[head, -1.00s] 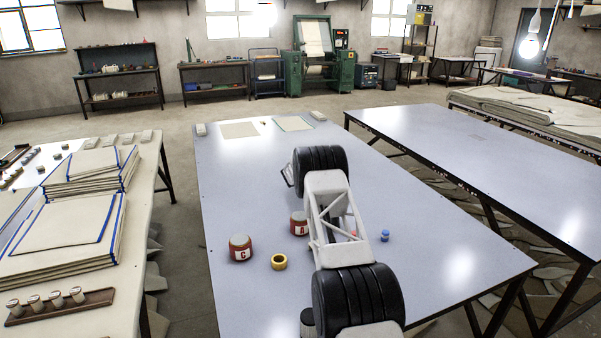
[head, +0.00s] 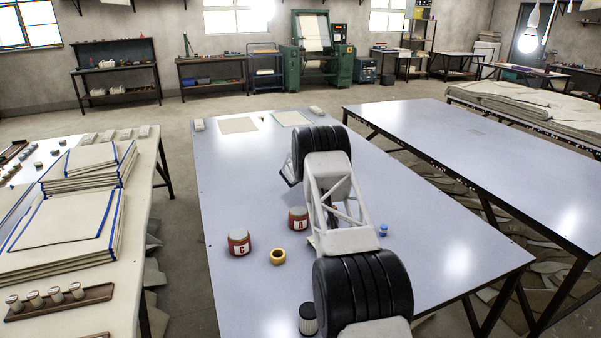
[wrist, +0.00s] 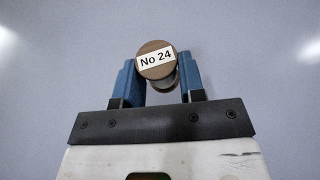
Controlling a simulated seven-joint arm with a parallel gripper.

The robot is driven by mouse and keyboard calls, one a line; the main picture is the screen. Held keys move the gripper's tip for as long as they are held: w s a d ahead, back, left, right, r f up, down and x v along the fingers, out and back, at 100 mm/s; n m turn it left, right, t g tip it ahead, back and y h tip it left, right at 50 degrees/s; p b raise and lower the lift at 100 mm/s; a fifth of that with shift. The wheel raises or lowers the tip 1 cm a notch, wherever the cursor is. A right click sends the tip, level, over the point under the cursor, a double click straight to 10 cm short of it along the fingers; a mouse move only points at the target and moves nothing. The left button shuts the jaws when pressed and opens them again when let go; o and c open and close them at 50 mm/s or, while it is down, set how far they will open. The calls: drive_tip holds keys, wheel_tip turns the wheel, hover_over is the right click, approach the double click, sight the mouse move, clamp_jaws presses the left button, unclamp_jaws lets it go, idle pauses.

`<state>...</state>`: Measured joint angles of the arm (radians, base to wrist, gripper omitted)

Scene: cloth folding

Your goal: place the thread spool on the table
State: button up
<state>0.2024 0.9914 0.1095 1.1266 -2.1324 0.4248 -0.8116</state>
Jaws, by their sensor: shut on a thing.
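The thread spool (wrist: 163,73) has a round brown end with a white label reading "No 24". In the wrist view it sits between the two blue fingers of my gripper (wrist: 158,80), which is shut on it. The spool's end faces the camera, and most of its body is hidden behind that end. The table (head: 240,175) is a long pale blue-grey surface in the head view. It also fills the background of the wrist view (wrist: 50,90). In the head view my arm hides the spool and fingertips, so I cannot tell the gap to the table.
A red jar marked C (head: 238,243), another marked A (head: 297,219) and a yellow ring (head: 278,257) stand left of my arm. A dark ribbed container (head: 308,320) is near the front. A small blue object (head: 383,230) is at right. Table space beyond the jars is clear.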

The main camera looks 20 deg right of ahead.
drive_tip(key=shift+a, duration=0.1)
idle(0.7)
drive_tip(key=shift+s+a+r, duration=0.25)
drive_tip(key=shift+a+r, duration=0.05)
drive_tip(key=shift+a, duration=0.15)
drive_tip(key=shift+s+a+r, duration=0.2)
drive_tip(key=shift+a+r, duration=0.05)
drive_tip(key=shift+a, duration=0.2)
drive_tip(key=s+a+r+n+t+y, duration=0.1)
drive_tip(key=s+a+r, duration=0.2)
drive_tip(key=s+a, duration=0.55)
drive_tip(key=s+a+r+n+y, duration=0.1)
drive_tip(key=s+a+r, duration=0.2)
drive_tip(key=s+a, duration=0.55)
drive_tip(key=s+a+f, duration=0.2)
drive_tip(key=s+a, duration=0.4)
drive_tip(key=s, duration=0.2)
drive_tip(key=s+a+f+n+y, duration=0.1)
drive_tip(key=s+a, duration=0.5)
drive_tip(key=s, duration=0.3)
drive_tip(key=shift+a+f+t, duration=0.3)
drive_tip(key=shift+a+f, duration=0.05)
drive_tip(key=shift+a, duration=0.05)
drive_tip(key=shift+r, duration=0.15)
idle(0.4)
